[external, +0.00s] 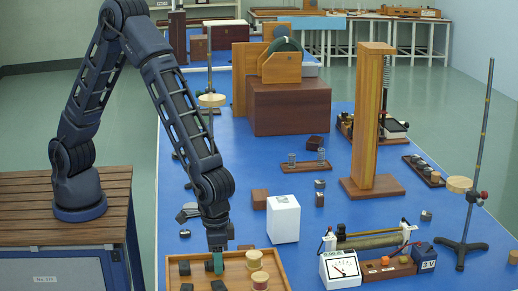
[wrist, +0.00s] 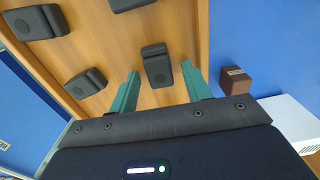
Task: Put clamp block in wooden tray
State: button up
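The wooden tray (external: 276,262) lies at the front of the blue bench and fills much of the wrist view (wrist: 108,42). Several dark grey stepped blocks, which look like clamp blocks, lie apart on its floor. One dark block (wrist: 157,65) lies just beyond and between my fingertips, not visibly touched by them. Others are at the upper left (wrist: 35,22), lower left (wrist: 85,85) and top (wrist: 127,3). My gripper (external: 216,266) points down over the tray; its teal fingers are spread apart with nothing held between them. I cannot tell its exact height.
A brown labelled block (wrist: 236,80) is beside the tray. A white box (external: 283,218) stands behind it, and a meter (external: 340,268) to its right. A tall wooden post (external: 368,115) rises farther back.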

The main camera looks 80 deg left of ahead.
notch_tip(320, 180, up, 12)
jog(key=w+a+r+t, duration=0.1)
jog(key=a+r, duration=0.8)
jog(key=a, duration=0.4)
jog(key=s+a+r+t, duration=0.1)
jog(key=s+a+r, duration=0.1)
jog(key=a+r, duration=0.35)
jog(key=s+a+r, duration=0.2)
jog(key=a, duration=0.7)
jog(key=s+a+r+t, duration=0.2)
jog(key=s+a, duration=1.4)
jog(key=a, duration=0.2)
jog(key=shift+s+a+t, duration=0.2)
jog(key=shift+s+t, duration=0.1)
jog(key=shift+s, duration=0.05)
